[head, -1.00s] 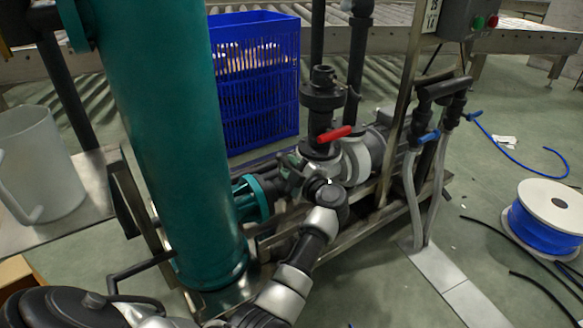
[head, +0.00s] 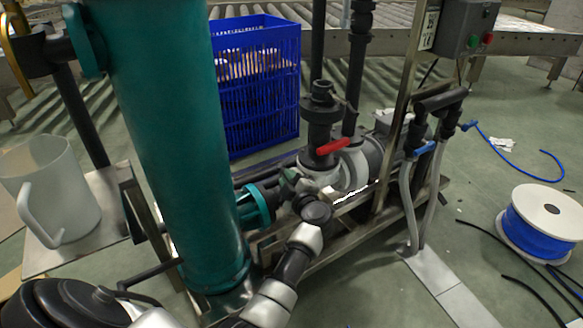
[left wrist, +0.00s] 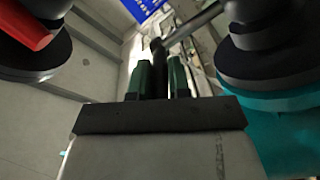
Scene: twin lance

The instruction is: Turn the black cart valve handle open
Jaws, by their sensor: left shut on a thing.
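My left gripper (head: 289,183) reaches from the bottom of the head view to the valve on the cart, between the teal tank and the pump. In the left wrist view, my left gripper (left wrist: 160,78) shows two green fingers shut on a narrow black piece, the black valve handle (left wrist: 157,52). The handle stands between the fingers and its lower part is hidden by them. In the head view my wrist and fingers largely hide the handle, so its angle is hard to tell there. My right gripper is in neither view.
A red valve handle (head: 333,146) sits just above and right of my left gripper. The teal tank (head: 170,140) stands close on the left. A blue crate (head: 256,125) is behind the cart. Grey hoses (head: 409,205), a blue cable reel (head: 545,228) and loose cables lie right.

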